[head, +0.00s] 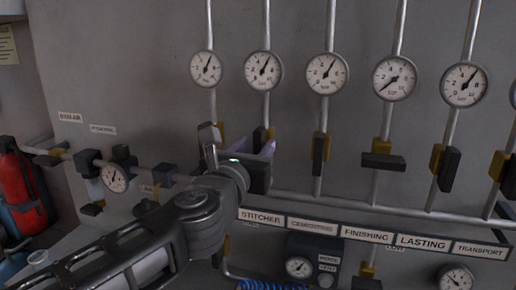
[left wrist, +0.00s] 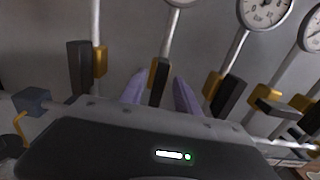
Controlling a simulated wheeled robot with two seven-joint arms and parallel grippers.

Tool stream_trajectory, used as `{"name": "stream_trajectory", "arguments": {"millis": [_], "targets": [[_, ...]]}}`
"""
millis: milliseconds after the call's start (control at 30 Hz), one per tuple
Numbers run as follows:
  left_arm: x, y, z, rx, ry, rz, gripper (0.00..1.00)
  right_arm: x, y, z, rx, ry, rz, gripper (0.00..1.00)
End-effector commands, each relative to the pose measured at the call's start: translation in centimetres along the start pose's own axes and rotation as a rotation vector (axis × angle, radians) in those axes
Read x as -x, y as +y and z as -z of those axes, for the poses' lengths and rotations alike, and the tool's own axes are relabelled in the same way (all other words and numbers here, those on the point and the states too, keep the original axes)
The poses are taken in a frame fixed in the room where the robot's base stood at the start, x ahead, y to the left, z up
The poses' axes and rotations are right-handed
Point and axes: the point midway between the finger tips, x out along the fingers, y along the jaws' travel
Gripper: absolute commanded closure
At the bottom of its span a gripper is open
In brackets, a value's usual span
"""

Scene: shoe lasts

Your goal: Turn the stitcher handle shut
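The stitcher label (head: 262,217) is on the strip below the second pipe from the left. The dark stitcher handle (head: 259,139) stands upright, along its pipe, beside a yellow valve part; its lower end is hidden by my gripper. My left gripper (head: 254,151) is at this handle. In the left wrist view the purple fingertips (left wrist: 158,92) are spread apart, with the stitcher handle (left wrist: 156,86) showing between them. I see no finger pressed on it, and cannot tell how deep it sits between them. My right gripper is in neither view.
Another upright handle (left wrist: 79,68) is close on the left. The third pipe's handle (head: 318,147) is upright on the right, and the finishing handle (head: 383,162) lies crosswise. Gauges (head: 264,71) hang above. A horizontal pipe (head: 340,205) and the label strip run below.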

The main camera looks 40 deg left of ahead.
Motion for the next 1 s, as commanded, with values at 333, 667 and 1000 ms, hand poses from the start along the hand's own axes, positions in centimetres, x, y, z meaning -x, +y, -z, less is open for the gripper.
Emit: {"name": "stream_trajectory", "arguments": {"millis": [333, 667, 1000], "targets": [[-1.9, 0.0, -0.1, 0.001, -0.001, -0.001, 0.62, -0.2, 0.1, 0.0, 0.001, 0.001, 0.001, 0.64], [-1.9, 0.0, -0.1, 0.001, -0.001, -0.001, 0.78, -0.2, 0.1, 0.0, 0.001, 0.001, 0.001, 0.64], [-1.9, 0.0, -0.1, 0.001, -0.001, -0.001, 1.0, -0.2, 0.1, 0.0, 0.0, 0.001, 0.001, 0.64]]}}
